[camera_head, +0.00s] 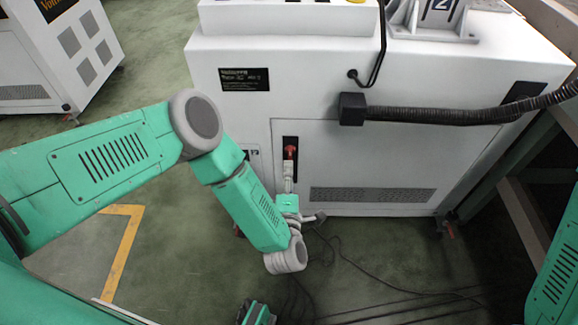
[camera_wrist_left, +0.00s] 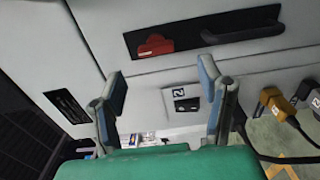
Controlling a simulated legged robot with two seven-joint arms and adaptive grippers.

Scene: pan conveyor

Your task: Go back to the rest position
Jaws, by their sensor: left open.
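My left gripper (camera_head: 289,178) is in front of the white machine (camera_head: 225,150), just below the red latch (camera_head: 290,151) in its dark recess. In the left wrist view the two fingers of my left gripper (camera_wrist_left: 161,76) are spread wide with nothing between them. The red latch (camera_wrist_left: 155,45) and a dark handle (camera_wrist_left: 235,30) show beyond the fingertips. My left arm is bent, with its forearm reaching down and its wrist turned toward the machine.
A black corrugated hose (camera_head: 450,115) runs across the machine's upper right. Thin cables (camera_head: 350,262) lie on the green floor. Another white cabinet (camera_head: 60,60) stands at upper left. Metal framing (camera_head: 520,210) is at right. Yellow and grey plugs (camera_wrist_left: 275,105) show in the wrist view.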

